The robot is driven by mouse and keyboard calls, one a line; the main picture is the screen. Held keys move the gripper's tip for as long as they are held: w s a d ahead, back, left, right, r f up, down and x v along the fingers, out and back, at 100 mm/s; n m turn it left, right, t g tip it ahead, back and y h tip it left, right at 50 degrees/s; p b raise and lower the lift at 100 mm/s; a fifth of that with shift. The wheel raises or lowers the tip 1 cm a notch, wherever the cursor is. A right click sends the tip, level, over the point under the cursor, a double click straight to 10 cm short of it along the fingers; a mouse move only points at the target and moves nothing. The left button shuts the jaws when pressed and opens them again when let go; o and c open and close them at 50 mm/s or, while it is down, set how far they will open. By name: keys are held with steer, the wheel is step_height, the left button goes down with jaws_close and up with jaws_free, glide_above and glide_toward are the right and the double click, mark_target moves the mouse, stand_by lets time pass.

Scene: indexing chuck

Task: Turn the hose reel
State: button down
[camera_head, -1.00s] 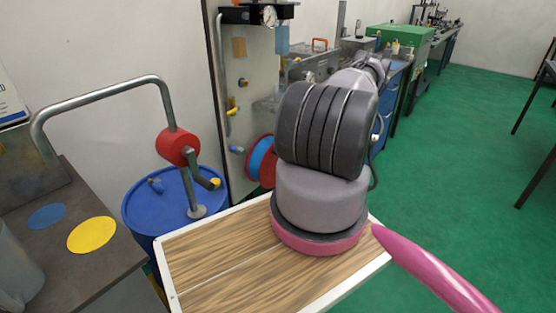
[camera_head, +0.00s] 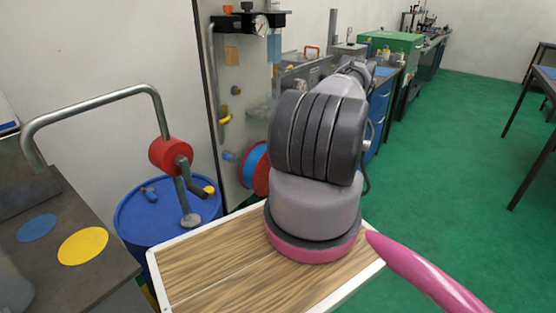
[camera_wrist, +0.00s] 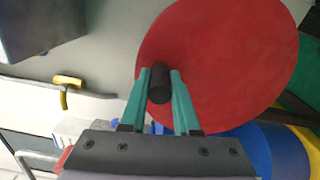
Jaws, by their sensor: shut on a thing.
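The hose reel (camera_head: 256,168) is mounted at the side of the upright panel, with red flanges and a blue band between them, partly hidden by my arm in the head view. In the wrist view its round red face (camera_wrist: 235,60) fills the upper middle and right. A short black handle knob (camera_wrist: 159,84) stands out from that face near its left edge. My gripper (camera_wrist: 158,76) has its green fingers on either side of the knob and is shut on it. In the head view my arm hides the gripper.
The panel (camera_head: 238,130) carries a gauge and small valves; a yellow handle (camera_wrist: 68,81) shows left of the reel. A blue drum (camera_head: 150,215) with a red pump (camera_head: 170,153) stands at the left, beside a grey bench (camera_head: 85,275). Green floor at right is open.

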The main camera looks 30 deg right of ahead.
steer(key=c, duration=0.6)
jaws_free()
steer(key=shift+d, duration=0.1)
steer(key=shift+c, duration=0.2)
steer(key=shift+s, duration=0.1)
steer(key=v, duration=1)
steer(key=shift+s, duration=0.3)
steer(key=shift+d, duration=0.15)
steer(key=shift+w+r, duration=0.1)
